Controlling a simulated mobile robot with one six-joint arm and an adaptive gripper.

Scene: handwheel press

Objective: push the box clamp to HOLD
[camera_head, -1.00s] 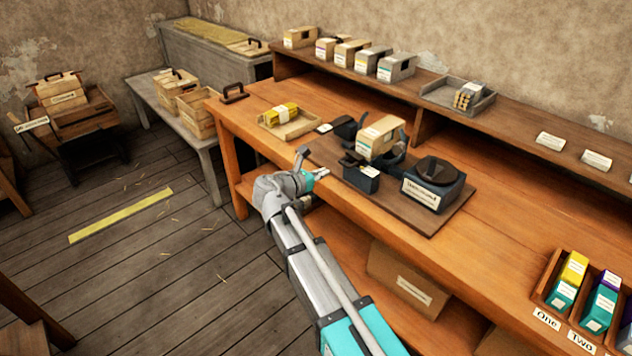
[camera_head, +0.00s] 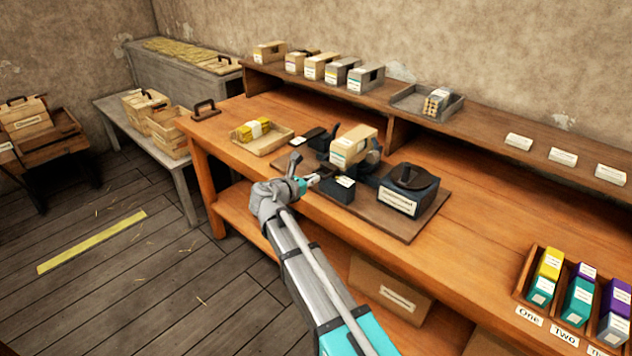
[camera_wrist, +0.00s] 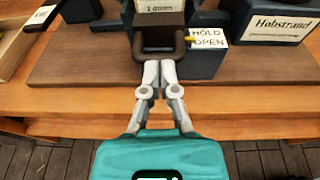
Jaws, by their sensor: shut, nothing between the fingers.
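The box clamp shows in the wrist view as a dark block (camera_wrist: 204,66) with a white HOLD/OPEN plate (camera_wrist: 208,38) and a dark brown U-shaped handle (camera_wrist: 139,46). A small yellow pointer (camera_wrist: 190,39) lies at the plate's left edge; I cannot tell which word it marks. In the head view the clamp's dark block (camera_head: 338,190) stands in front of a cream box (camera_head: 353,146). My gripper (camera_wrist: 159,66) is shut and empty, its fingertips at the near side of the handle. I cannot tell whether they touch. It also shows in the head view (camera_head: 314,180).
A dark base board (camera_head: 400,222) on the orange bench carries the clamp and a black labelled device (camera_head: 408,190) to the right. A wooden tray (camera_head: 240,144) with a yellow pack is at left. A rack (camera_head: 530,284) of coloured boxes stands at right.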

